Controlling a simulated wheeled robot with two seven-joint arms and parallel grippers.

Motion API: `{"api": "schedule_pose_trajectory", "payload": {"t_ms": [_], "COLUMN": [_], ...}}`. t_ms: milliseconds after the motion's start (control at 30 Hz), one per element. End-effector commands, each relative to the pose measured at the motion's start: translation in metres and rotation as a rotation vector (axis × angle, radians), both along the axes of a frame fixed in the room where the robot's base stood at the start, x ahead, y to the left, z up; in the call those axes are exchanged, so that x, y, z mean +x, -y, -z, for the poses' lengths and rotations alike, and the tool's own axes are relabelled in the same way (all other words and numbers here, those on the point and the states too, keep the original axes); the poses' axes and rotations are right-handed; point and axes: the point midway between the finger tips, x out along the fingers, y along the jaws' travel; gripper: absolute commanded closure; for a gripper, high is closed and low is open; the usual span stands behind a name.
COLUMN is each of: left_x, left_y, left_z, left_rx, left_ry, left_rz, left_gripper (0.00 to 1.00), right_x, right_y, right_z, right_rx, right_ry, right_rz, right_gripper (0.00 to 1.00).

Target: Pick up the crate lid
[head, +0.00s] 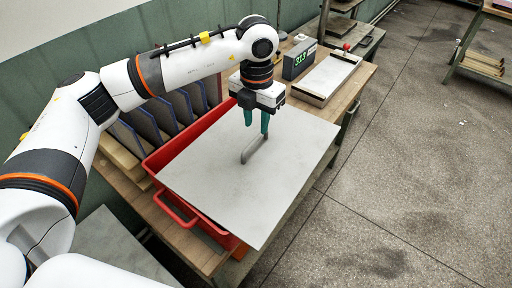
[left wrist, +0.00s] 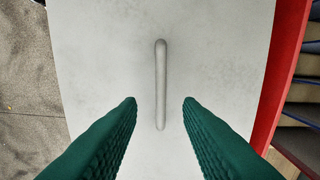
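The crate lid (head: 290,170) is a flat light-grey panel with a raised bar handle (head: 254,150) in its middle. It lies on the red crate (head: 178,208), overhanging the crate's right side. My left gripper (head: 257,130) points down over the lid with its green fingers apart and empty. In the left wrist view the handle (left wrist: 161,85) runs lengthwise, its lower end in the picture between the two fingertips (left wrist: 159,100). The fingers look close above the handle; I cannot tell the exact height. My right gripper is not in view.
Several dark-blue dividers (head: 150,122) stand left of the crate. A box with a green display (head: 298,60) and a pale tray (head: 326,78) are on the bench behind the lid. Open concrete floor (head: 400,160) lies to the right.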

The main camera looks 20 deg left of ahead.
Motion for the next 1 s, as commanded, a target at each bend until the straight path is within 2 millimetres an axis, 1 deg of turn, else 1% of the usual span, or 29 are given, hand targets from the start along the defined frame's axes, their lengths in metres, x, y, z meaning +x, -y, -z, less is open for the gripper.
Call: {"api": "schedule_pose_trajectory", "payload": {"t_ms": [100, 267, 400, 533, 633, 833, 867, 1000], "left_x": [0.0, -0.001, -0.005, -0.004, -0.004, -0.004, -0.004, -0.004], "left_y": [0.0, -0.001, -0.002, -0.002, -0.002, -0.002, -0.002, -0.002], "left_z": [0.012, 0.022, 0.043, 0.061, 0.067, 0.068, 0.068, 0.068], "left_rx": [0.0, 0.002, 0.001, 0.0, -0.001, -0.001, -0.001, -0.001], "left_ry": [-0.001, -0.002, -0.005, -0.002, 0.0, 0.001, 0.001, 0.001], "left_rz": [0.0, 0.001, 0.001, 0.001, 0.002, 0.002, 0.002, 0.002], "left_gripper": [0.68, 0.68, 0.68, 0.68, 0.68, 0.68, 0.71, 0.94], "right_x": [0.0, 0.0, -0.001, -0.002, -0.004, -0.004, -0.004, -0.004], "right_y": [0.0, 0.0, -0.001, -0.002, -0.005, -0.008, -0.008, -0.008], "right_z": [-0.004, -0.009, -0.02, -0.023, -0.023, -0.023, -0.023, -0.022], "right_rx": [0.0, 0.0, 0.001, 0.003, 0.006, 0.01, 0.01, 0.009], "right_ry": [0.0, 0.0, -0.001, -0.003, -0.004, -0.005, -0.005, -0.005], "right_rz": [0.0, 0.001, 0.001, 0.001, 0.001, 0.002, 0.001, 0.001], "right_gripper": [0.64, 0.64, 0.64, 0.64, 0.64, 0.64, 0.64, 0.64]}}
